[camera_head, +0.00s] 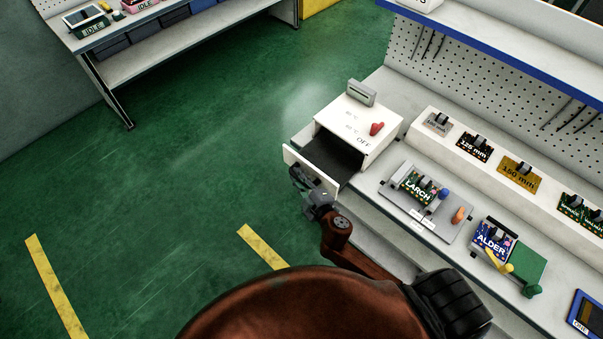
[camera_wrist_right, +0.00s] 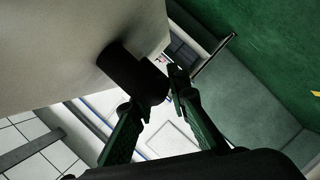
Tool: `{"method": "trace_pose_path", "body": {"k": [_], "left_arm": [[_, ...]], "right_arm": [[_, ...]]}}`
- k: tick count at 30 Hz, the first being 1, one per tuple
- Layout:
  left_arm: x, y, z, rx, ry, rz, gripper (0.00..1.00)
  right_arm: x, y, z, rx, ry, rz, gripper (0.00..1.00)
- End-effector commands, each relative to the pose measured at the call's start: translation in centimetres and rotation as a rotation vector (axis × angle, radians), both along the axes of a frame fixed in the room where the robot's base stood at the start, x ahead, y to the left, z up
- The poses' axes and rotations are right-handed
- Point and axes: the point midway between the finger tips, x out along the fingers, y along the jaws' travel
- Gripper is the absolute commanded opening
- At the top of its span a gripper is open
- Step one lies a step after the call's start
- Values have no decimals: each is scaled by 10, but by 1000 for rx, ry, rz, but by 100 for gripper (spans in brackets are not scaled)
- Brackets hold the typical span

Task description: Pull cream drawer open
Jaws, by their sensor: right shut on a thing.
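The cream drawer (camera_head: 297,160) sticks out of the front of a cream box (camera_head: 359,124) on the bench, and its dark inside shows. In the right wrist view, the cream drawer front (camera_wrist_right: 70,50) fills the upper left, with a dark round handle (camera_wrist_right: 130,70) standing out from it. My right gripper (camera_head: 304,184) is at the outer face of the drawer front. Its two green fingers (camera_wrist_right: 157,92) are shut on the handle, one on each side. The handle is mostly hidden in the head view. My left gripper is not in view.
The box has a red knob (camera_head: 377,129) beside an OFF label. To its right on the bench (camera_head: 455,257) are a LARCH board (camera_head: 418,186) and an ALDER board (camera_head: 494,240). Open green floor (camera_head: 190,170) lies left of the drawer.

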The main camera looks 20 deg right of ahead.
Motion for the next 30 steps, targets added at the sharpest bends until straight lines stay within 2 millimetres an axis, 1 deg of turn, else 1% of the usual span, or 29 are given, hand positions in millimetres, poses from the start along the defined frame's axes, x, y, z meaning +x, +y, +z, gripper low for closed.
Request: {"method": "trace_pose_path", "body": {"k": [3,4,11,19,22,26,30], "left_arm": [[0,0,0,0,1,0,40],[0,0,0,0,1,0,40],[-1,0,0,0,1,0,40],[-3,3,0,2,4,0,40],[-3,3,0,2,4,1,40],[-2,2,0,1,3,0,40],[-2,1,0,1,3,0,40]], "right_arm": [[0,-1,-2,-1,4,-2,0],[0,-1,-2,-1,4,-2,17],[0,-1,-1,-1,2,-2,32],[0,-1,0,0,1,-2,33],[-5,-2,1,0,1,-2,33],[-23,-3,4,1,3,-2,33],[-53,-5,10,1,4,-4,33]]}}
